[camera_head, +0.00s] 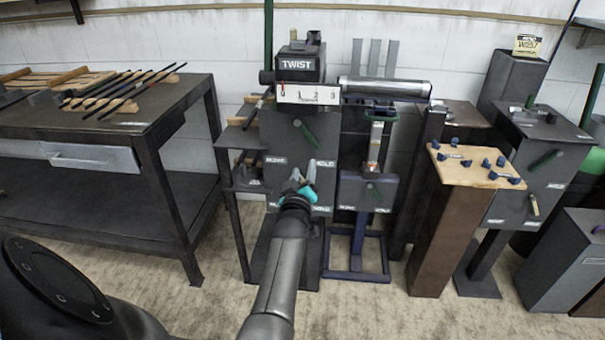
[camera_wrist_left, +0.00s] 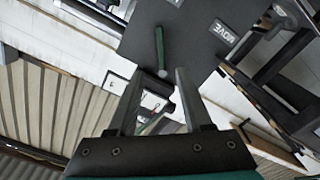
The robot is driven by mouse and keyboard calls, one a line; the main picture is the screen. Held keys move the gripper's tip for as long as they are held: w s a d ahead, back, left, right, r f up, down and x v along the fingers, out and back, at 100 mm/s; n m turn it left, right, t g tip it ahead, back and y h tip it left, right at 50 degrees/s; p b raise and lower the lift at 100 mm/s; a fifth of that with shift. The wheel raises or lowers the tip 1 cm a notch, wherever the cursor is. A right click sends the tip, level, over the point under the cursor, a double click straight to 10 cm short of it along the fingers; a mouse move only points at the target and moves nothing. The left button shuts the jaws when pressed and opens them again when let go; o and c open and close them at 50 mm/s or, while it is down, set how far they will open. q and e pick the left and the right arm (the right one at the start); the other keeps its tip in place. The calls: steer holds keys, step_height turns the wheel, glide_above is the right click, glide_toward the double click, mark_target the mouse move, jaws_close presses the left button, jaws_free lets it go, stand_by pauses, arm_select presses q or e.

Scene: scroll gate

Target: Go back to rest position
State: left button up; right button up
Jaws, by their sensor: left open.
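My left gripper (camera_head: 299,187) reaches forward in the middle of the head view, in front of the dark grey cabinet (camera_head: 293,135) labelled MOVE and HOLD. In the left wrist view its two fingers (camera_wrist_left: 160,100) stand apart with nothing held between them. A green handle (camera_wrist_left: 160,50) on a dark panel (camera_wrist_left: 190,35) shows beyond the fingers; the gap to it cannot be told. A green handle (camera_head: 305,132) is also on the cabinet in the head view. My right gripper is not in view.
A dark workbench (camera_head: 100,125) with rods stands at the left. A wooden-topped pedestal (camera_head: 440,225) with blue knobs stands to the right. Carpeted floor (camera_head: 370,310) is open in front.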

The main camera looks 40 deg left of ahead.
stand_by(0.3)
arm_select(q)
steer(key=s+d+f+m+g+h, duration=0.25)
steer(key=s+d+f, duration=0.25)
steer(key=f, duration=0.5)
steer(key=s+d+f+m+g+h, duration=0.2)
steer(key=s+d+f+m, duration=0.25)
steer(key=f, duration=0.55)
steer(key=s+d+f+m+g+h, duration=0.25)
steer(key=s+d+f, duration=0.25)
steer(key=f, duration=0.5)
steer(key=s+d+f+m+g, duration=0.1)
steer(key=s+f, duration=0.3)
steer(key=s, duration=0.6)
steer(key=s+f+m+g+h, duration=0.1)
steer(key=s+f+m+g, duration=0.2)
steer(key=s, duration=0.7)
steer(key=s+d+f+m+g+p, duration=0.1)
steer(key=s+f+m+g, duration=0.1)
steer(key=s+f, duration=0.4)
steer(key=s, duration=0.5)
steer(key=shift+d+f, duration=0.35)
steer(key=shift+f, duration=0.05)
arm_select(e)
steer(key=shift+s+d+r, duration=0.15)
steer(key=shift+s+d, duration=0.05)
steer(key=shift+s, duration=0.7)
arm_select(q)
steer(key=shift+w, duration=0.1)
